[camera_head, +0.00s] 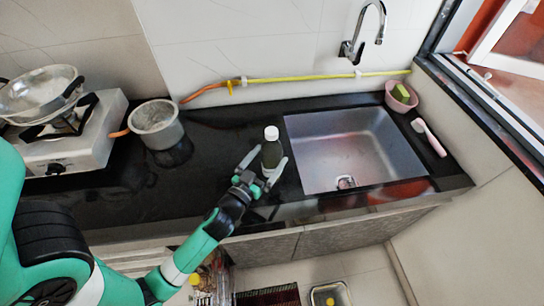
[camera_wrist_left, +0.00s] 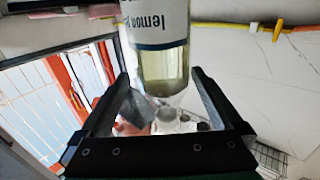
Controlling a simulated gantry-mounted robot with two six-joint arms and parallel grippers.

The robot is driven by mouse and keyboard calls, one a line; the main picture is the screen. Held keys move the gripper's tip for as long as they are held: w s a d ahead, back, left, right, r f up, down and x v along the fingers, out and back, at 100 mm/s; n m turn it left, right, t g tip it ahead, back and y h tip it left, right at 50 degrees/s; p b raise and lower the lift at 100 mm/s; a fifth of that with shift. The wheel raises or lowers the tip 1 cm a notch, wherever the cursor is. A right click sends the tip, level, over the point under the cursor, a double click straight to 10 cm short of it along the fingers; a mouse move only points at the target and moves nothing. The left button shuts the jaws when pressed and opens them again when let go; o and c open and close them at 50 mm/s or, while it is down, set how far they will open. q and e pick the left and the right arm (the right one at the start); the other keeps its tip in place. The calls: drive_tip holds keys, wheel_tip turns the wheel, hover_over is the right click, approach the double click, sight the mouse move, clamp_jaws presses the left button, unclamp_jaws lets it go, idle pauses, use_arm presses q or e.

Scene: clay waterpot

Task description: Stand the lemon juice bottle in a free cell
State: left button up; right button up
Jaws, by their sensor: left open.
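My left gripper (camera_head: 263,168) is open, with one finger on each side of the bottle's body. In the left wrist view the bottle (camera_wrist_left: 163,35) shows a white label reading "lemon" and a pale, clear end, between the open dark fingers of my left gripper (camera_wrist_left: 158,78). Whether a finger touches it I cannot tell. My right gripper is not in view. No cell can be made out clearly.
A metal pot (camera_head: 156,126) and a gas stove (camera_head: 70,145) stand at left. Several items (camera_head: 208,282) sit below the counter's front edge.

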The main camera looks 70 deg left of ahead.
use_arm(q)
drive_tip(key=shift+w+a, duration=0.3)
drive_tip(key=p+x, duration=0.1)
drive_tip(key=x, duration=0.4)
drive_tip(key=shift+a, duration=0.2)
drive_tip(key=shift+c, duration=0.7)
clamp_jaws()
